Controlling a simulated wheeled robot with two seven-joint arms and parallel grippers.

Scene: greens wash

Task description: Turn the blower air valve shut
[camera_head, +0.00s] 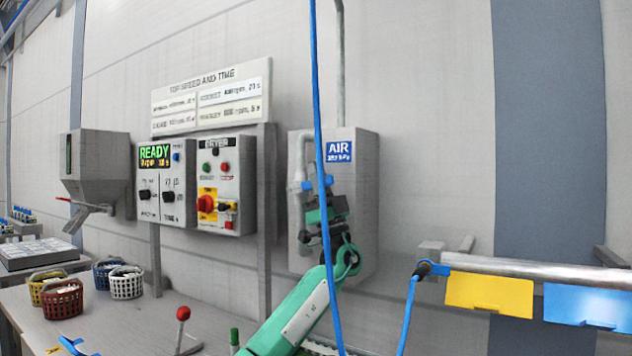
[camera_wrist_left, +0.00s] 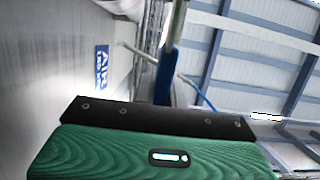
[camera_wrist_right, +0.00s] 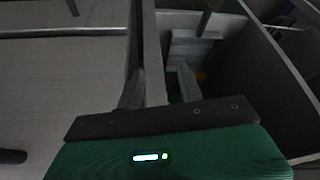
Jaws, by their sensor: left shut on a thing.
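The air valve is on a grey vertical pipe at the left side of the grey wall box with the blue AIR sign (camera_head: 339,151). Its blue handle (camera_head: 307,186) shows beside my left gripper (camera_head: 320,201), partly hidden by the gripper and a blue hose. The left gripper is shut on the handle, which shows as a blue bar (camera_wrist_left: 166,76) in the left wrist view. The handle's exact angle is hard to tell. My right gripper (camera_wrist_right: 160,88) is outside the head view; its fingers stand apart and look empty in the right wrist view.
A blue hose (camera_head: 322,110) hangs in front of the box. The dryer panel (camera_head: 221,185) and READY panel (camera_head: 163,181) stand left. Several baskets (camera_head: 127,284) and a red-knobbed lever (camera_head: 183,314) are at lower left. A rail with yellow (camera_head: 488,294) and blue plates is right.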

